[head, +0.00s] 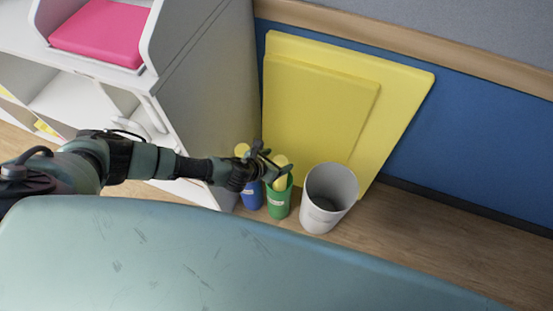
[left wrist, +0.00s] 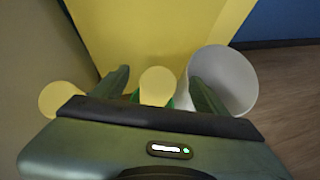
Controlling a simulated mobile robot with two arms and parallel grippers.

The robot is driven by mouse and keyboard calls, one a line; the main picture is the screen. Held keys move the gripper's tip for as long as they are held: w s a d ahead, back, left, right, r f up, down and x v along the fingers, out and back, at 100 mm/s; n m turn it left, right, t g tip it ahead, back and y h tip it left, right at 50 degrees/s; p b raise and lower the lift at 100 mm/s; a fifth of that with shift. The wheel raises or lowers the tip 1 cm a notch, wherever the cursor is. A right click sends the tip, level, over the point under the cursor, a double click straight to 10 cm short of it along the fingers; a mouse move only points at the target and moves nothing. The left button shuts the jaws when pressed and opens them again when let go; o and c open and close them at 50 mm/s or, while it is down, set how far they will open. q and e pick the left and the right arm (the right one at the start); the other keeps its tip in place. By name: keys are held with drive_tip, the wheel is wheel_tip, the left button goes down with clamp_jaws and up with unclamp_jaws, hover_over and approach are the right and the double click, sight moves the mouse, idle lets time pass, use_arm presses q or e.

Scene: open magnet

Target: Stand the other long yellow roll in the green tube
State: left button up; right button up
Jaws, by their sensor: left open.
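A green tube (head: 279,203) stands on the floor with a yellow roll (head: 281,174) upright in it, its top sticking out. A blue tube (head: 251,197) stands to its left, and another yellow roll (head: 241,149) shows above it, partly hidden by my gripper. My left gripper (head: 270,165) is at the tops of the tubes. In the left wrist view its open fingers stand on either side of the roll in the green tube (left wrist: 157,84), with gaps visible. The other roll (left wrist: 62,98) is outside the left finger. My right gripper is not in view.
A light grey bin (head: 327,195) stands close to the right of the green tube. Yellow panels (head: 390,90) lean on the blue wall behind. A white cabinet (head: 205,75) with a pink-lined tray (head: 100,32) is at left. A teal surface (head: 200,255) fills the front.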

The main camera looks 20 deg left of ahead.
use_arm(q)
drive_tip(key=p+v, duration=0.1)
drive_tip(key=v, duration=0.6)
drive_tip(key=shift+s+r, duration=0.25)
drive_tip(key=shift+s, duration=0.05)
idle(0.7)
